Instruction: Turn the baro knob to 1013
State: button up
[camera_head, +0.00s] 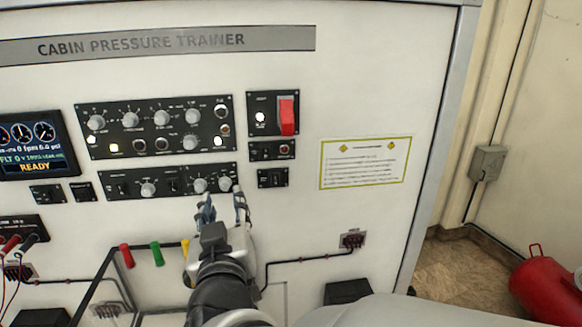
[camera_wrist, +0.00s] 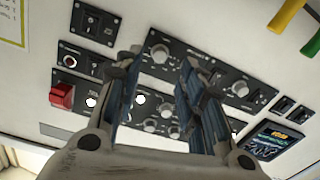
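The lower knob panel (camera_head: 120,192) on the white trainer front carries several grey round knobs. Its labels are too small to read, so I cannot tell which is the baro knob. The rightmost knob (camera_head: 225,184) shows just beyond my gripper (camera_head: 224,200), with another knob (camera_head: 200,186) to its left. In the wrist view, a knob (camera_wrist: 159,53) sits between the spread fingertips of my gripper (camera_wrist: 163,60). My fingers are open and empty; contact with the knob cannot be told. Another knob (camera_wrist: 240,89) lies farther right there.
A display (camera_head: 38,146) at the left shows "READY"; its smaller text is unclear. The upper knob panel (camera_head: 155,127) and a red switch guard (camera_head: 287,116) are above. Coloured handles (camera_head: 156,253) and cables are lower left. A placard (camera_head: 366,163) hangs right.

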aim_at(224, 187)
jog(key=x, duration=0.5)
jog(key=shift+w+a, duration=0.1)
jog(key=shift+w, duration=0.1)
jog(key=shift+c, duration=0.4)
grip_shut()
